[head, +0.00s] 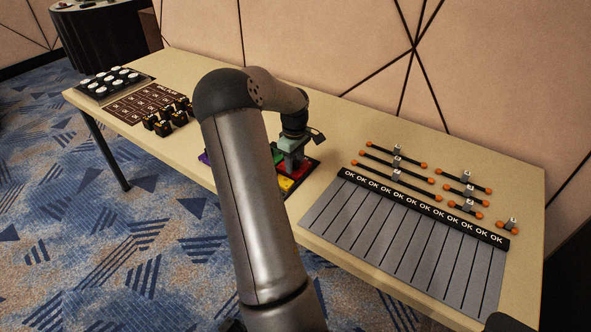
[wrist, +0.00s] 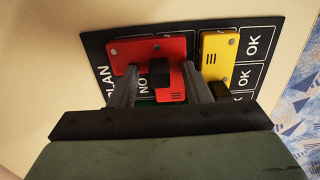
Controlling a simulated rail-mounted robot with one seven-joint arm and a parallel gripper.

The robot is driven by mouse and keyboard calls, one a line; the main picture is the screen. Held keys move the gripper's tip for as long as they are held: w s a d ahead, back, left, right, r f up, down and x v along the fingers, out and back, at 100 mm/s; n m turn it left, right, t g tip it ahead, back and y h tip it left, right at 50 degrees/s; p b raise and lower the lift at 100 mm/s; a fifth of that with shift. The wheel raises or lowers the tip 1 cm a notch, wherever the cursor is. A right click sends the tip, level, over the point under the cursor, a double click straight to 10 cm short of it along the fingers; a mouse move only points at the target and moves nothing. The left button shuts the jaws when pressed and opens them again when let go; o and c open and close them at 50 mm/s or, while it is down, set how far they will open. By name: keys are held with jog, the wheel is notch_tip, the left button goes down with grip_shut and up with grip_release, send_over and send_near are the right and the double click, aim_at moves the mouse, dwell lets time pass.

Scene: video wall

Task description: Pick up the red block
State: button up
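The red block (wrist: 137,50) lies on a black board in the wrist view, with a wide upper part and a narrower part reaching down between my fingers. A black knob (wrist: 159,71) stands up from it. My gripper (wrist: 160,68) is open, with one finger on each side of the knob and gaps to it; I cannot tell whether the fingertips touch the block. In the head view my gripper (head: 291,160) points down over the board, and the red block (head: 304,166) shows partly beside it. My fingers and palm hide the block's lower part.
A yellow block (wrist: 217,62) lies close to the right on the black board (wrist: 262,38); it also shows in the head view (head: 287,184). A green piece (head: 277,154) and a purple piece (head: 203,157) lie nearby. Grey strips (head: 400,235) and orange-tipped rods (head: 398,173) are at the right.

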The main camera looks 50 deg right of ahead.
grip_shut()
jog(key=shift+r, duration=0.1)
